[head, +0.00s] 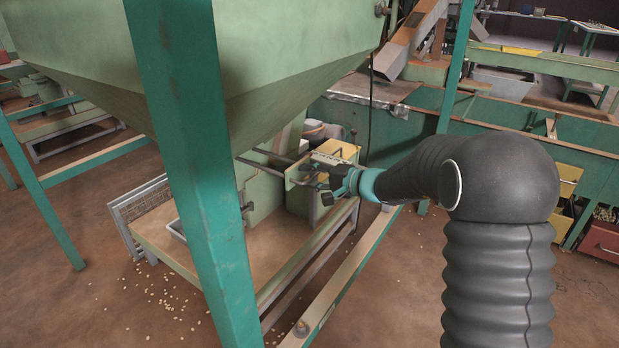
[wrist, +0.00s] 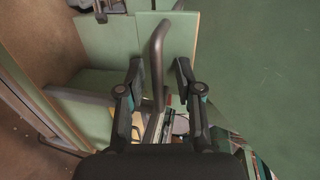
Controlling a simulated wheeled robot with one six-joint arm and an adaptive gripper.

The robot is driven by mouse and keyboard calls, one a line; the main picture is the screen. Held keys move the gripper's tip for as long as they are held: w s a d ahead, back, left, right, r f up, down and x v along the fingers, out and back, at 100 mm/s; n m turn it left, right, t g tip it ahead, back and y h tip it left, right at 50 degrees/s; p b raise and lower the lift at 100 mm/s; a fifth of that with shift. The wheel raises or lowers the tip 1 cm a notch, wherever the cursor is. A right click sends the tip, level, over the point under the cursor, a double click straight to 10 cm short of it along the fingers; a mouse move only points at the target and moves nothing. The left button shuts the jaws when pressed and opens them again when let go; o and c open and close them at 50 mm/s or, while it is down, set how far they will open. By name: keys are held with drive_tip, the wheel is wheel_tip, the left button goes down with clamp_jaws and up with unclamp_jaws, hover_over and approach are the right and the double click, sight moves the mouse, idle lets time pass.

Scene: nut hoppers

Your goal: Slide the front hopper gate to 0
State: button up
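The front hopper (head: 270,60) is a large green funnel that fills the upper left of the head view. Below its outlet is the gate's bent grey metal handle (wrist: 157,60), clear in the wrist view, in front of a green plate (wrist: 182,35). My gripper (head: 318,178) is at the handle in the head view. It also shows in the wrist view (wrist: 159,70), with its fingers apart on either side of the handle bar and gaps visible on both sides. I cannot read any gate scale or tell the gate's setting.
A green frame post (head: 200,170) stands left of my arm. A low table (head: 270,255) lies under the hopper, with a yellow-topped green box (head: 342,150) near my gripper. Nuts (head: 170,295) are scattered on the floor. A green conveyor frame (head: 410,125) runs behind.

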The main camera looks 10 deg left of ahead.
drive_tip(key=shift+d, duration=0.2)
drive_tip(key=shift+s+d, duration=0.1)
drive_tip(key=shift+d, duration=0.1)
drive_tip(key=v, duration=1.1)
drive_tip(key=shift+d+r, duration=0.1)
drive_tip(key=shift+d, duration=0.05)
